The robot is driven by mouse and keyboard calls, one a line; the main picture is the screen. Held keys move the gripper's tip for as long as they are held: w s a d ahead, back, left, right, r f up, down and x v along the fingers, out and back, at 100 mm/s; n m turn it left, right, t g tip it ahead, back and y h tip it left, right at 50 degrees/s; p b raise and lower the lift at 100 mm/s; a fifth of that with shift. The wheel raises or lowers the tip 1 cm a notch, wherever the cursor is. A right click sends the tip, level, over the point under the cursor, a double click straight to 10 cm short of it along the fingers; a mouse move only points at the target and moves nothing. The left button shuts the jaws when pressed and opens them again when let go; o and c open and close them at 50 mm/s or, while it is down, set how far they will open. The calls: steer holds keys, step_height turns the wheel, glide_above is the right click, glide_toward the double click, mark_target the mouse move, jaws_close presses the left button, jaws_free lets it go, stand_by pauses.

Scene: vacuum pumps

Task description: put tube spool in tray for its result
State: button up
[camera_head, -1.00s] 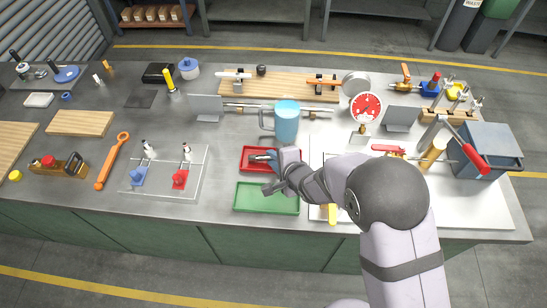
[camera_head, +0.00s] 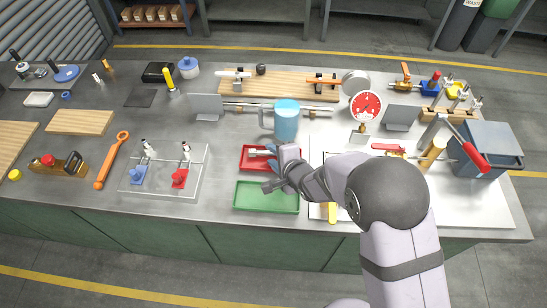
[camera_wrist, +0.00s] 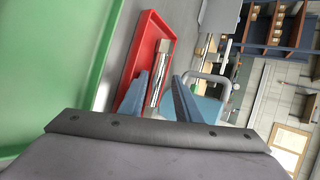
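The tube spool (camera_head: 259,152) is a short pale metal tube. It lies in the red tray (camera_head: 243,158), towards that tray's back. My gripper (camera_head: 272,160) is low over the red tray, with its blue-grey fingers beside the spool's right part. In the wrist view, the fingers (camera_wrist: 160,76) stand apart, and the silvery spool (camera_wrist: 158,72) shows between them with a gap to each. The red tray (camera_wrist: 141,50) lies around and left of it there. The green tray (camera_head: 266,209) is empty in front of the red one; it also shows in the wrist view (camera_wrist: 55,70). A dial gauge (camera_head: 366,107) has a red face.
A blue jug (camera_head: 286,122) stands close behind the red tray. A clear rack (camera_head: 163,187) with blue and red valves is at left. A white board (camera_head: 460,208) lies at right, partly hidden by my arm. Bench between rack and trays is clear.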

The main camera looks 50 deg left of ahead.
steer(key=shift+s+d+f+h, duration=0.15)
steer(key=shift+d+f, duration=0.1)
steer(key=shift+f, duration=0.2)
steer(key=shift+s+d+f+h, duration=0.15)
steer(key=shift+d+f, duration=0.1)
steer(key=shift+f, duration=0.15)
steer(key=r+p, duration=0.1)
steer(key=r, duration=0.1)
steer(key=r+p, duration=0.1)
steer(key=r, duration=0.1)
steer(key=r+p, duration=0.2)
steer(key=r, duration=0.1)
steer(key=shift+w+a, duration=0.15)
steer(key=shift+a, duration=0.1)
steer(key=w+d+r+m+t, duration=0.1)
steer(key=w+d, duration=0.5)
steer(key=w+d+r+m, duration=0.1)
steer(key=w+d, duration=0.6)
steer(key=w+d+r+m+t, duration=0.1)
steer(key=w+d, duration=0.5)
steer(key=d, duration=0.1)
steer(key=shift+w+r+t, duration=0.3)
steer(key=shift+w+r, duration=0.05)
steer(key=shift+w, duration=0.05)
steer(key=shift+w+d, duration=0.25)
steer(key=shift+d, duration=0.55)
jaws_close()
